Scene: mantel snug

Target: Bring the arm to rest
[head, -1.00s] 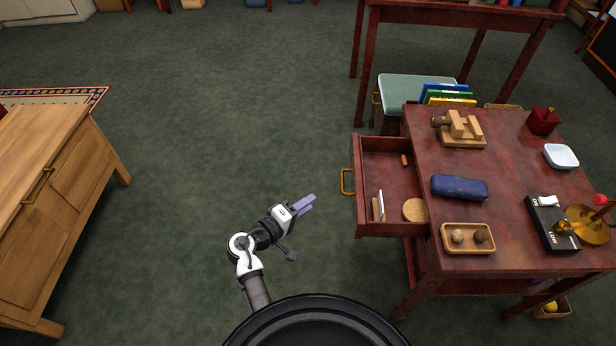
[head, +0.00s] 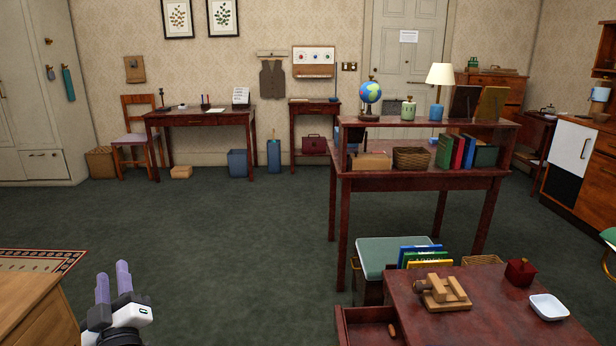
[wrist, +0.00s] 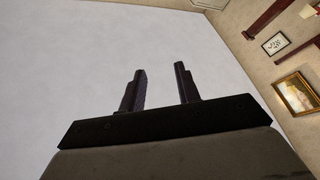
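My gripper (head: 112,270) is at the lower left of the head view, raised and pointing upward beside the wooden cabinet. Its two purple-grey fingers stand apart with nothing between them. The wrist view also shows my gripper (wrist: 160,69) with a clear gap between its fingers, set against a pale ceiling. Most of my arm is below the head view.
The light wooden cabinet (head: 38,315) is at the lower left. The red-brown table (head: 500,315), with an open drawer (head: 368,325), is at the lower right. Green carpet (head: 230,250) lies clear between them. A desk (head: 205,122) stands at the far wall.

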